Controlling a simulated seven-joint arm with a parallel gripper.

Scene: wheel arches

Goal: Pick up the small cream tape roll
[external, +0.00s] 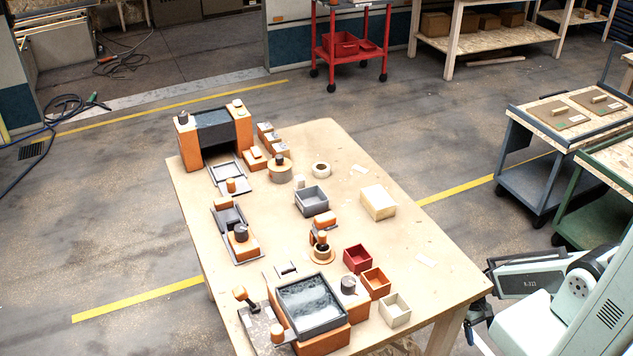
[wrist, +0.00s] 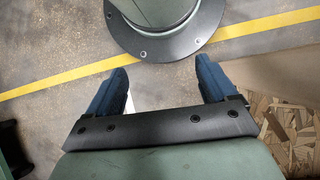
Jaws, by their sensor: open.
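The small cream tape roll (external: 321,169) lies flat on the wooden table in the external view, right of the middle of its far half, with a dark hole in its centre. It is not in the wrist view. My gripper (wrist: 160,82) is open and empty in the wrist view, its two blue fingers wide apart above the floor. In the external view it is partly seen beside the table's near right edge, low and far from the roll.
The wooden table (external: 445,285) holds many items. Small red (external: 357,259), orange (external: 376,283) and cream (external: 395,310) bins stand nearer my arm.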

